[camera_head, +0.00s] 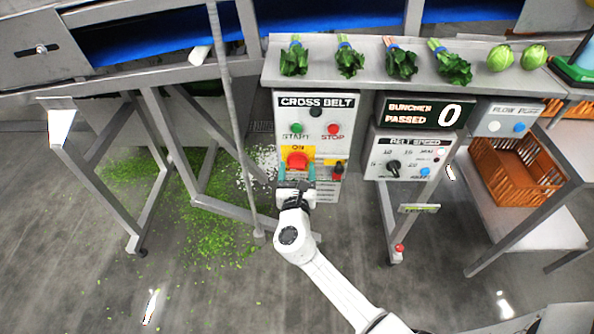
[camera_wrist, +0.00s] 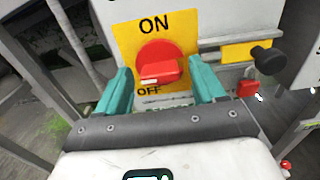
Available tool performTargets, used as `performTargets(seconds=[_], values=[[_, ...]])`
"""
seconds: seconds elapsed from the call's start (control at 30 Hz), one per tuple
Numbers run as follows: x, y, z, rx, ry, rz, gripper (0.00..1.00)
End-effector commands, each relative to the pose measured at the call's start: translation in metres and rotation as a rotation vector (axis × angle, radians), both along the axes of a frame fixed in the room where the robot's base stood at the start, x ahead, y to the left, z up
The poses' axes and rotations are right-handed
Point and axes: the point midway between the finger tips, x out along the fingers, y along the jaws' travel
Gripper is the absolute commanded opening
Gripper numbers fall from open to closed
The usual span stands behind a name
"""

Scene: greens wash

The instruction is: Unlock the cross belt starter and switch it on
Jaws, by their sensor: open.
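The cross belt starter (camera_head: 315,112) is a grey panel with a green START button (camera_head: 296,129), a red STOP button (camera_head: 333,129) and a dark round lamp. Below is a red rotary switch (camera_head: 297,160) on a yellow ON/OFF plate. In the wrist view the red switch handle (camera_wrist: 160,66) lies roughly crosswise, between ON and OFF. My gripper (camera_head: 296,174) is just in front of it; its teal fingers (camera_wrist: 164,85) are open on either side of the handle, with no clear contact. A red padlock (camera_wrist: 247,88) sits right of the plate, near a black knob (camera_wrist: 268,59).
A BELT SPEED panel (camera_head: 412,155) and a counter reading 0 (camera_head: 422,112) are at right. Bunched greens and cabbages lie on the shelf (camera_head: 375,75) above.

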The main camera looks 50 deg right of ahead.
Motion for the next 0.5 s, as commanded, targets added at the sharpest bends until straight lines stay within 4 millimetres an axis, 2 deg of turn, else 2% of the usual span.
performTargets(seconds=[0.07,0.5], values=[[-0.0001,0.0001,0.0,0.0,0.0,0.0,0.68],[-0.0002,0.0004,0.0,0.0,0.0,0.0,0.26]])
